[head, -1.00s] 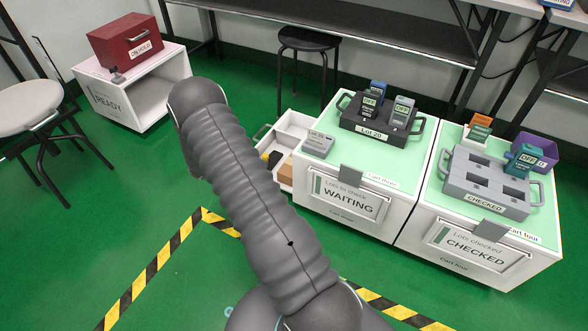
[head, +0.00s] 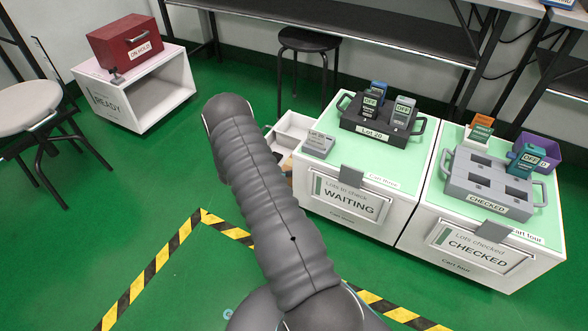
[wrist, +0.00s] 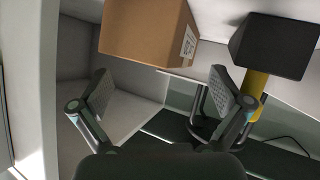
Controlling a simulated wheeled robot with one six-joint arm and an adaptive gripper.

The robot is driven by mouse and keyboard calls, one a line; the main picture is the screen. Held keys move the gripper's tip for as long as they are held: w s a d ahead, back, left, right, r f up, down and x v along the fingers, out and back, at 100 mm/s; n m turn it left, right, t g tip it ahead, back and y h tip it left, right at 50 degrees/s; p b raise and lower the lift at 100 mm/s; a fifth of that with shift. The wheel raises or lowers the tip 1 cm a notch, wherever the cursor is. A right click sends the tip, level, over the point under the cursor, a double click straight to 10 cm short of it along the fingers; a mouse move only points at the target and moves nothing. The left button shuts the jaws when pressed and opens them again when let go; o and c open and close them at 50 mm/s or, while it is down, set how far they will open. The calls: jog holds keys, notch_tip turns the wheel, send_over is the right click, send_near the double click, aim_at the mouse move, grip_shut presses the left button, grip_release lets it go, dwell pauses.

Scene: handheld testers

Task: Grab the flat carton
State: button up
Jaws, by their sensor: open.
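In the wrist view a brown carton (wrist: 146,32) with a white printed label on its side lies in a pale compartment. It is at the top of the picture, past my fingertips. My gripper (wrist: 165,88) is open, with one finger on each side and nothing between the pads. The carton appears apart from both fingers. In the head view my arm hides the gripper and most of the white open bin (head: 293,128) beside the waiting cart; only a small brown bit shows at the arm's edge.
A black block with a yellow handle (wrist: 258,88) lies close to my right finger. The waiting cart (head: 345,197) carries a black rack (head: 375,138) of testers and a grey box (head: 319,145). The checked cart (head: 470,254) stands to its right.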

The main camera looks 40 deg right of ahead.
aim_at(289, 167)
jog(key=x, duration=0.4)
jog(key=shift+d+b, duration=0.35)
jog(key=shift+d, duration=0.05)
jog(key=c, duration=1.1)
jog(key=shift+s, duration=0.1)
